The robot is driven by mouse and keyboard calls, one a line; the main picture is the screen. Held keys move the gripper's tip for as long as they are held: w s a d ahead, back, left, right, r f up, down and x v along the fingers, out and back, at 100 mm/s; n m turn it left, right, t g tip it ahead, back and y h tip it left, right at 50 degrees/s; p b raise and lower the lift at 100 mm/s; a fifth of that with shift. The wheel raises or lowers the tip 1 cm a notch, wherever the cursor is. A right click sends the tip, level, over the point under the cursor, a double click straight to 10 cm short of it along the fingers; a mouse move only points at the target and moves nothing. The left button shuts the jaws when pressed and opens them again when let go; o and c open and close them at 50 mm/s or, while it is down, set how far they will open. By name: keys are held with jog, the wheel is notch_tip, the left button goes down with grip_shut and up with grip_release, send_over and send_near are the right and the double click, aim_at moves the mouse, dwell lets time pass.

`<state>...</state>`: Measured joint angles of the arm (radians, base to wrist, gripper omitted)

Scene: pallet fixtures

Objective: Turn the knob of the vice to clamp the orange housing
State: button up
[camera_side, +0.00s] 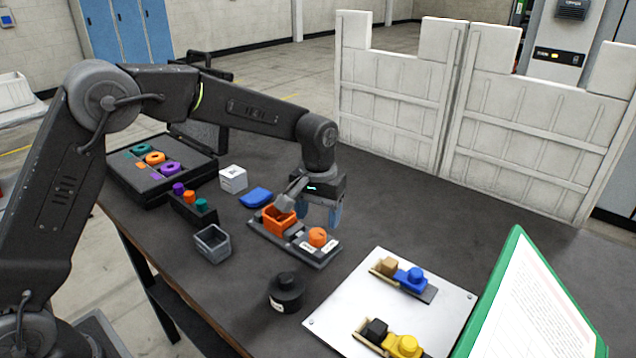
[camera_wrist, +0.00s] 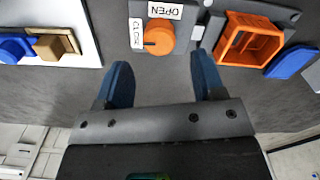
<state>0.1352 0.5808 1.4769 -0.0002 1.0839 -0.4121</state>
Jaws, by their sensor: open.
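The vice (camera_side: 294,240) is a dark grey base on the table in the side view. The orange housing (camera_side: 277,221), an open box, sits at its left end; it also shows in the wrist view (camera_wrist: 250,40). The orange knob (camera_side: 318,237) is at the vice's right end. In the wrist view the knob (camera_wrist: 159,37) lies between labels reading OPEN and CLOSE, with a dark pointer mark on its left side toward CLOSE. My gripper (camera_side: 322,214) is open and empty just behind the vice. Its blue fingertips (camera_wrist: 163,80) are apart, with the knob beyond them, not between them.
A blue lid-like part (camera_side: 256,198) and a white cube (camera_side: 233,179) lie left of the vice. A grey bin (camera_side: 212,244) and a black round part (camera_side: 287,292) stand in front. A white plate (camera_side: 335,310) with blue and yellow fixtures is at right. Table behind the vice is clear.

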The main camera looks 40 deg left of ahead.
aim_at(317, 231)
notch_tip(317, 231, up, 9)
dwell(0.3)
jog(key=shift+r, duration=0.1)
jog(key=s+a+r+m+t, duration=0.1)
jog(key=s+a+r, duration=0.15)
jog(key=s, duration=0.35)
jog(key=s+a+r+t, duration=0.2)
jog(key=s+r, duration=0.2)
jog(key=s, duration=0.3)
jog(key=s+a+f+m+t, duration=0.2)
jog(key=s+f, duration=0.2)
jog(key=s, duration=1.1)
jog(key=shift+t, duration=0.3)
